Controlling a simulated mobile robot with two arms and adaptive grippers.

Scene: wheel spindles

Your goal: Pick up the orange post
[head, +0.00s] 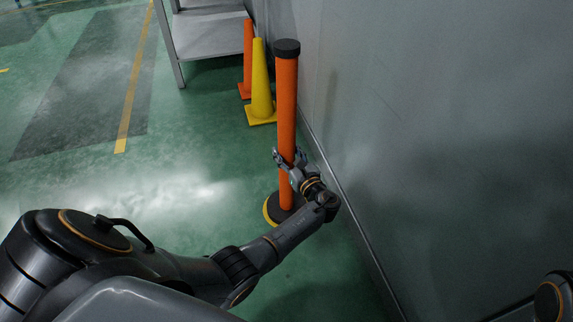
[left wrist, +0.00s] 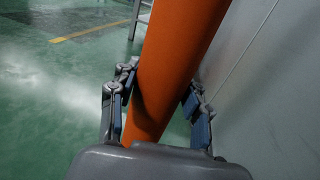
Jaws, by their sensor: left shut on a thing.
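The orange post (head: 287,100) stands upright near the grey wall in the head view, with a black cap on top and a dark round base with a yellow edge. My left gripper (head: 287,160) is shut on the post's lower-middle part. In the left wrist view, the post (left wrist: 170,70) runs up between the two fingers of my left gripper (left wrist: 157,105), one on each side. The base is partly hidden behind my left arm. My right gripper is not in view.
A yellow cone (head: 261,85) and an orange cone (head: 247,60) stand behind the post. A grey metal shelf (head: 208,35) is at the back. The grey wall (head: 430,120) is close on the right. Green floor (head: 190,150) is open to the left.

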